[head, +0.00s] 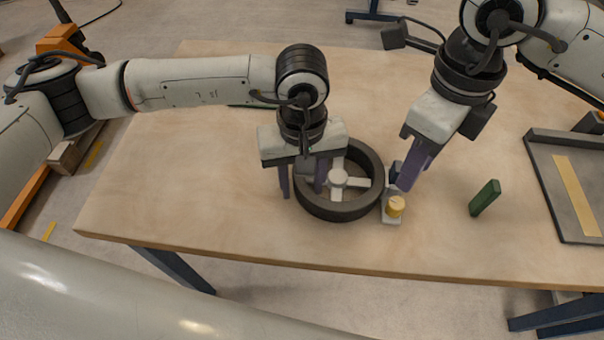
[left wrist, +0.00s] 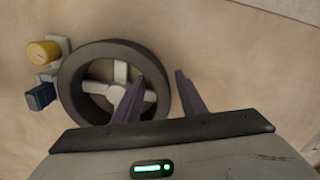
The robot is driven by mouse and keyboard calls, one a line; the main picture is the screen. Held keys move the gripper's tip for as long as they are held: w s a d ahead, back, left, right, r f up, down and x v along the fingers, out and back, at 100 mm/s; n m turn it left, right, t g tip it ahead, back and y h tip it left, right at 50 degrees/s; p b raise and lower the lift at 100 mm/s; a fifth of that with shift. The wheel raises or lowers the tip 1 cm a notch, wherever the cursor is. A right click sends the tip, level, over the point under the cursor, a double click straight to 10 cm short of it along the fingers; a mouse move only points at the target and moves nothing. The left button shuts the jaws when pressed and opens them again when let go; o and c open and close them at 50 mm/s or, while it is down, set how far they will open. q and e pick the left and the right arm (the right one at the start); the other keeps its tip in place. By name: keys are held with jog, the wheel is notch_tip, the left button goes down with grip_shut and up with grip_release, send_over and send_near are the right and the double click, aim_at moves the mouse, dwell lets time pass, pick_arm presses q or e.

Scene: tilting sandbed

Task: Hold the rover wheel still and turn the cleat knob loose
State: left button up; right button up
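The rover wheel (head: 340,212), a dark ring with pale spokes and hub, lies flat on the table. It also shows in the left wrist view (left wrist: 82,68). My left gripper (head: 303,193) is open at the wheel's left side, one finger outside the rim and one over the inside. The rim lies between the fingers with gaps visible; contact cannot be told. The yellow cleat knob (head: 396,206) sits on a pale mount at the wheel's right edge, beside a dark blue block (left wrist: 41,96). My right gripper (head: 408,184) points down just above and behind the knob; its finger gap is unclear.
A green block (head: 485,198) stands on the wooden table (head: 240,225) right of the knob. A grey tray (head: 560,226) with a yellow strip lies at the right edge. The table's front and left areas are clear.

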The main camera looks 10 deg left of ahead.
aim_at(397, 203)
pick_arm(q)
grip_shut()
dwell(0.4)
pick_arm(e)
notch_tip(397, 203, down, 10)
jog(key=m, duration=1.4)
jog(key=shift+r, duration=0.15)
